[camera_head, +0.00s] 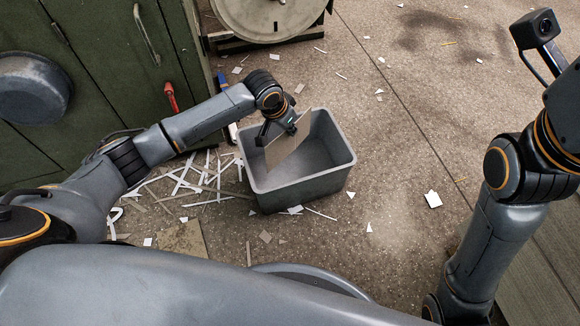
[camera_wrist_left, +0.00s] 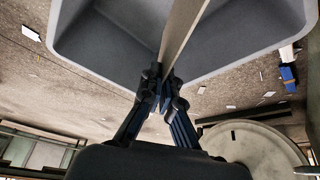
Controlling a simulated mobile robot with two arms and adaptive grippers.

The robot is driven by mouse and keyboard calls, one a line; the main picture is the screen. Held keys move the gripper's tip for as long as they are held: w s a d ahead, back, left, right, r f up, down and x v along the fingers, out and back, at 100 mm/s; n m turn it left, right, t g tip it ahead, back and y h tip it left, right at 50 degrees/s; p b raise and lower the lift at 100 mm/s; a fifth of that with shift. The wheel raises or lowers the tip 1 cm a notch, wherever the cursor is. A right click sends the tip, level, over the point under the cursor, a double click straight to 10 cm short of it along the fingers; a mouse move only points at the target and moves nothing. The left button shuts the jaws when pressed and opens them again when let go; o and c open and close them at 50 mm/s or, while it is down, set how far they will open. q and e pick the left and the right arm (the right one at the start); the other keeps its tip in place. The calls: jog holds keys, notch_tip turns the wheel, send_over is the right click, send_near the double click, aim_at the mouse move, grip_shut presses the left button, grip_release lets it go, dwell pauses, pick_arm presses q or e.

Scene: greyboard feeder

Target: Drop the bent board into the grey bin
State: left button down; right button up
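The bent board (camera_head: 288,148) is a flat tan-grey sheet. My left gripper (camera_head: 284,127) is shut on its upper edge and holds it hanging over the open top of the grey bin (camera_head: 305,186). The board's lower part appears to reach into the bin's mouth; whether it touches a wall I cannot tell. In the left wrist view the board (camera_wrist_left: 181,30) shows edge-on between the fingers of the left gripper (camera_wrist_left: 165,92), with the grey bin (camera_wrist_left: 245,25) behind. My right arm is at the right of the head view, but its gripper is out of frame.
White and brown paper strips (camera_head: 195,180) and scraps lie left of the bin. A green cabinet (camera_head: 105,60) with a red handle (camera_head: 171,97) stands at the left. A round grey disc (camera_head: 268,15) is at the back. The floor right of the bin is mostly clear.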

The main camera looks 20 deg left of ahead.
pick_arm(q)
jog(key=c, duration=1.4)
grip_release()
jog(key=shift+c, duration=0.2)
jog(key=v, duration=1.2)
jog(key=shift+d, duration=0.1)
